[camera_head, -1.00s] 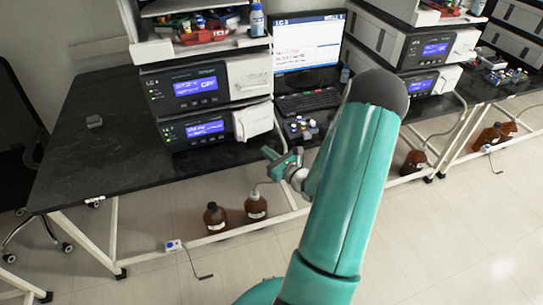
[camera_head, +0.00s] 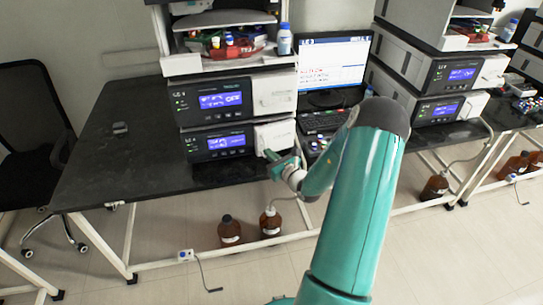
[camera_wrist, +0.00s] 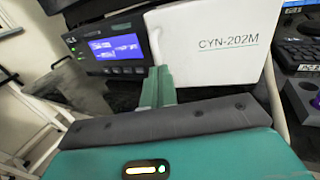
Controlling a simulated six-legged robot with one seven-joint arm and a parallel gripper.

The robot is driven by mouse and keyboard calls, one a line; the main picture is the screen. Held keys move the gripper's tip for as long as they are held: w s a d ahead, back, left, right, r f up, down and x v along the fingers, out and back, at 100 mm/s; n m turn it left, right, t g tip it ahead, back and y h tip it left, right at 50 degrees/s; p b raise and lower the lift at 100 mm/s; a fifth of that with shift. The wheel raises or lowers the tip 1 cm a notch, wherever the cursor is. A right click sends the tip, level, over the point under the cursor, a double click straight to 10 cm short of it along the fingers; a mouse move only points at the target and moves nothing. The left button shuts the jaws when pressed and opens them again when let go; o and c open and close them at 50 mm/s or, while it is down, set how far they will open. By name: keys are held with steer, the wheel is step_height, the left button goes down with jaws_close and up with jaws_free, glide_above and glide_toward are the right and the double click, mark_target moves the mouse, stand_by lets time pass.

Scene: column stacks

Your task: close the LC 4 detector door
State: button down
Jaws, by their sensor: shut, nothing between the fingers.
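The left stack has two dark modules with blue screens. The lower module (camera_head: 217,143) carries a white door (camera_head: 275,134) at its right end. In the wrist view this white door (camera_wrist: 215,42) reads CYN-202M, and a dark gap with a pale curved edge lies between it and the screen panel. It looks ajar, but the angle is hard to tell. My gripper (camera_head: 270,156) is shut and empty, just below and in front of the door. Its teal fingers (camera_wrist: 160,86) point at the door's lower left edge; contact cannot be told.
A monitor (camera_head: 335,62) and keyboard (camera_head: 322,121) stand right of the stack, with small vials in a holder beside the door. Brown bottles (camera_head: 229,229) stand on the floor below. The bench (camera_head: 105,165) left of the stack is mostly clear.

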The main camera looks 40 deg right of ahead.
mark_target(258, 145)
steer(key=shift+w+a, duration=0.2)
steer(key=shift+w, duration=1.4)
steer(key=shift+s, duration=0.1)
